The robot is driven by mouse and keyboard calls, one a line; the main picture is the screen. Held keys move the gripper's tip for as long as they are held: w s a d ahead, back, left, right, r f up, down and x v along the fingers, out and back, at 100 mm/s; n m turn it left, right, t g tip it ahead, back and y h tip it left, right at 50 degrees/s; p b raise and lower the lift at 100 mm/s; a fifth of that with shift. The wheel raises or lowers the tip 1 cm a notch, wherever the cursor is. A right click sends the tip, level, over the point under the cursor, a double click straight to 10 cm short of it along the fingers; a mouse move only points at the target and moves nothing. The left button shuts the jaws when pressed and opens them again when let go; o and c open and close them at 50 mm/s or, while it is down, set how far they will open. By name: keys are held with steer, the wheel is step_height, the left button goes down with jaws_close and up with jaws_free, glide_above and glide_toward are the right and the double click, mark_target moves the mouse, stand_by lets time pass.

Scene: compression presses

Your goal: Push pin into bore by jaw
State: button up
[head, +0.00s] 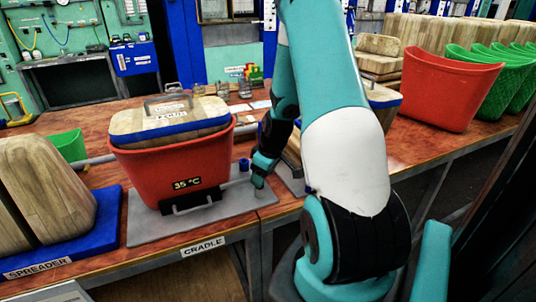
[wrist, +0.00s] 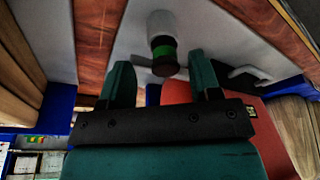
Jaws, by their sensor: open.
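The red tub (head: 170,170) with a "35 °C" display stands on the grey cradle plate (head: 150,226). A wooden lid (head: 165,120) with a blue band and a handle sits in its top. My gripper (head: 259,178) points down just right of the tub, near a small blue cap (head: 243,165). In the wrist view my gripper (wrist: 163,82) is open, its two teal fingers apart. A pale cylinder (wrist: 162,24) with a green band and dark end lies just beyond the fingertips, roughly between them; it may be the pin. I cannot tell contact. The bore is not clearly visible.
A blue spreader base (head: 75,240) with wooden blocks is at the left. Another red tub (head: 445,88) and green baskets (head: 495,85) stand at the back right. Glass jars (head: 222,90) stand behind the lidded tub. A dark bracket (head: 190,203) projects from the tub's front.

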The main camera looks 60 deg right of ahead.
steer(key=v, duration=1.6)
steer(key=shift+a+r, duration=0.2)
steer(key=shift+a, duration=0.1)
steer(key=w+a+r+n+y, duration=0.1)
steer(key=a+r+n, duration=0.1)
steer(key=a, duration=0.9)
steer(key=w+a+r+n+y, duration=0.1)
steer(key=a+r, duration=0.1)
steer(key=a, duration=0.9)
steer(key=s+a+r+n+g+y, duration=0.1)
steer(key=s+a, duration=0.5)
steer(key=a, duration=0.2)
steer(key=s+a+r+n+g, duration=0.1)
steer(key=s+a, duration=0.5)
steer(key=a, duration=0.2)
steer(key=shift+s+a+r+n+g+y, duration=0.15)
steer(key=shift+a+r+n+g+y, duration=0.15)
steer(key=shift+a+g+y, duration=0.1)
